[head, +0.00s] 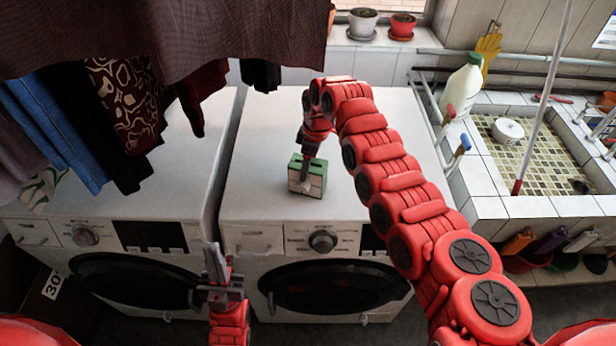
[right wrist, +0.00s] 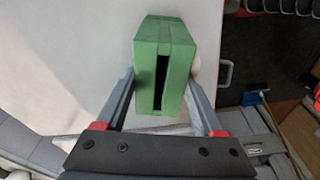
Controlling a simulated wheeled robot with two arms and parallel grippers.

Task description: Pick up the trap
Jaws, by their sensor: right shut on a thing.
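The trap, a small green box with a pale side, stands upright on top of the right-hand white washing machine (head: 260,130). In the head view the trap (head: 307,176) is partly covered by my right gripper (head: 308,172). In the right wrist view the trap (right wrist: 178,62) shows a green face with a dark slot. The two grey fingers of my right gripper (right wrist: 160,95) lie along its opposite sides and are shut on it. It appears to rest on the machine top. My left gripper (head: 217,262) is empty in front of the machines, its finger gap unclear.
Dark clothes (head: 130,90) hang low over the left washing machine (head: 180,190). A tiled sink (head: 520,150) with a white jug (head: 463,88) and an upright pole (head: 540,100) is at the right. Potted plants (head: 363,22) stand on the back ledge. The machine top around the trap is clear.

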